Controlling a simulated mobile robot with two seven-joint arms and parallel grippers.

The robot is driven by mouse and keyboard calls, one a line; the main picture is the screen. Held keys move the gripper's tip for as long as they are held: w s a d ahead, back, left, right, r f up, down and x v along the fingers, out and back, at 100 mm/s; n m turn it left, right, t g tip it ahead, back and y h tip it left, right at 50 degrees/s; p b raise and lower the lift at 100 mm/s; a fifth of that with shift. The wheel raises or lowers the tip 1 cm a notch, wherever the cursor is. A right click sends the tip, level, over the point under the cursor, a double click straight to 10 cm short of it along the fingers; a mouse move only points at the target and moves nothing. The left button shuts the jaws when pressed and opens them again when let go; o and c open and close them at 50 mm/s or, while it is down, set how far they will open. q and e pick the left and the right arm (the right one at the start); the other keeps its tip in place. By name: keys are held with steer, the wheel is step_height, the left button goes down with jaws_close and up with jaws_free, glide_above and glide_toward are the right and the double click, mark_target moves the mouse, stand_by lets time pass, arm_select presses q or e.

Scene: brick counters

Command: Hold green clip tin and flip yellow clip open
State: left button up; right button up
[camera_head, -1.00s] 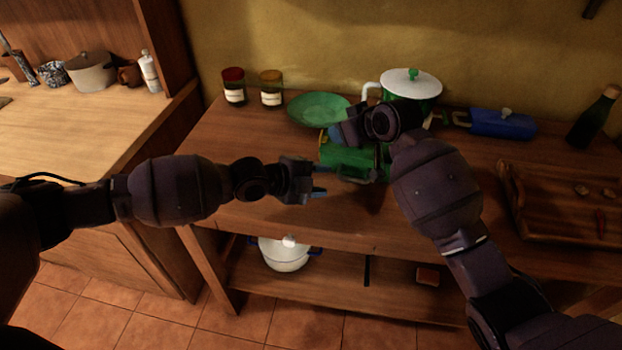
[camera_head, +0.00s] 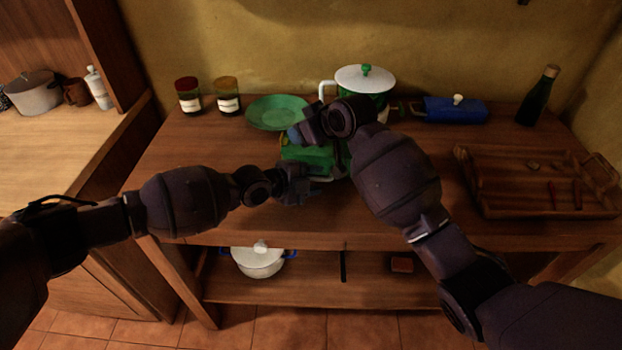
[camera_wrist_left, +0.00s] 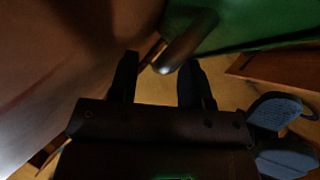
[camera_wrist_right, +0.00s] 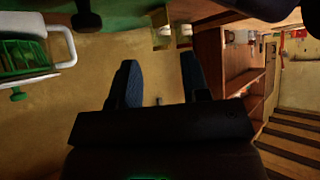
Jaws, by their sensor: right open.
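The green tin (camera_head: 306,159) lies on the wooden counter, partly hidden by both grippers. A large green surface, probably the tin (camera_wrist_left: 250,20), fills the top right of the left wrist view. My left gripper (camera_head: 318,184) is at the tin's near side. Its fingers (camera_wrist_left: 160,80) are apart, with a dark rod-like part (camera_wrist_left: 185,45) between and beyond the tips, clear of both. My right gripper (camera_head: 298,134) is above the tin's far left side; its fingers (camera_wrist_right: 158,80) are apart with nothing between them. I cannot make out the yellow clip clearly.
A green plate (camera_head: 277,112) and a white-lidded pot (camera_head: 365,77) stand behind the tin. Two jars (camera_head: 188,95) (camera_head: 228,95) are at back left. A blue tin (camera_head: 455,109), a bottle (camera_head: 537,98) and a wooden tray (camera_head: 505,199) are right. The counter's front left is clear.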

arm_select(q)
jaws_close()
arm_select(e)
steer(key=shift+r, duration=0.15)
steer(key=c, duration=0.3)
steer(key=shift+n+t, duration=0.3)
steer(key=shift+n, duration=0.2)
steer(key=a+r, duration=0.1)
steer(key=r, duration=0.1)
steer(key=w+a+r, duration=0.1)
steer(key=r, duration=0.2)
steer(key=w+a+r, duration=0.1)
steer(key=a+r, duration=0.1)
steer(key=shift+w+r, duration=0.1)
steer(key=shift+r, duration=0.05)
jaws_close()
steer(key=m+g+h, duration=0.4)
steer(key=h, duration=0.1)
glide_above(288, 139)
steer(key=s, duration=0.1)
step_height(288, 139, down, 4)
steer(key=shift+s+d+f, duration=0.1)
steer(key=shift+d+f, duration=0.1)
steer(key=shift+f, duration=1.8)
steer(key=shift+s+d+f, duration=0.1)
steer(key=shift+d+f, duration=0.1)
steer(key=shift+f, duration=1.8)
